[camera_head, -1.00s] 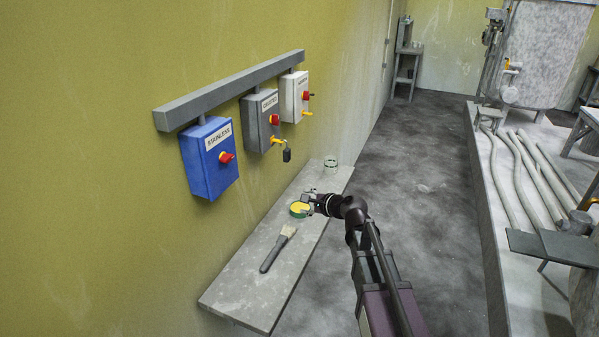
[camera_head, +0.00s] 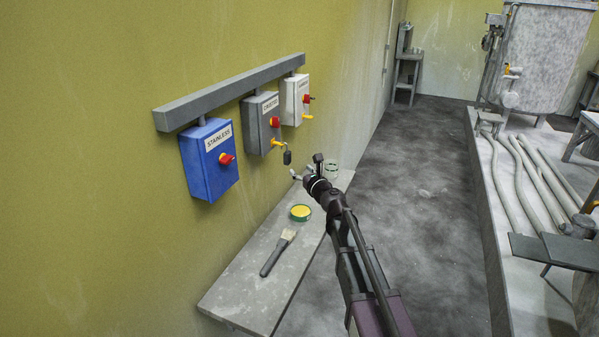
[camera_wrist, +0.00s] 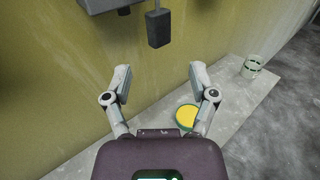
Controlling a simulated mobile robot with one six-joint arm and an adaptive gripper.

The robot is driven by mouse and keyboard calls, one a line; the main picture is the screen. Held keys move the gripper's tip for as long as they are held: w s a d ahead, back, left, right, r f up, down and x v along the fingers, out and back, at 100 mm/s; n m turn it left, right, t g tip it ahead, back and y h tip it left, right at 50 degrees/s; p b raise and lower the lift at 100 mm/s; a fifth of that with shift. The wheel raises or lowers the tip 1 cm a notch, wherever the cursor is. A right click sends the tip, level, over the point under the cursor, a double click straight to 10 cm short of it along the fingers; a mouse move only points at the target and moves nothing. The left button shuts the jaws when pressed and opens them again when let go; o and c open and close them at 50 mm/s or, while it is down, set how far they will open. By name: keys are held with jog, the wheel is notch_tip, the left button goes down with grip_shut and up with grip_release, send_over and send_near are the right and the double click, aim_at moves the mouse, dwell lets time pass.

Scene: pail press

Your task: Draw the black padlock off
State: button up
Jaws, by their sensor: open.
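The black padlock (camera_head: 287,157) hangs from a yellow hasp (camera_head: 279,143) below the grey switch box labelled CRUSTED (camera_head: 262,122). In the wrist view the padlock (camera_wrist: 158,28) hangs near the top centre, ahead of the fingers and apart from them. My gripper (camera_head: 306,167) is in the air above the shelf, just right of and below the padlock in the head view. In the wrist view my gripper (camera_wrist: 160,82) is open and empty, its two fingers spread wide. How the padlock's shackle meets the hasp is too small to tell.
A blue STAINLESS box (camera_head: 210,160) and a white box (camera_head: 294,100) flank the grey one under a rail (camera_head: 230,92).

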aim_at(289, 156)
jog(key=shift+w+a, duration=0.1)
jog(key=shift+w, duration=0.05)
jog(key=shift+x, duration=4.35)
grip_shut()
jog(key=shift+r, duration=0.1)
jog(key=shift+r+p, duration=0.65)
jog(key=shift+p, duration=0.1)
jog(key=shift+r+p, duration=2.1)
jog(key=shift+p, duration=0.05)
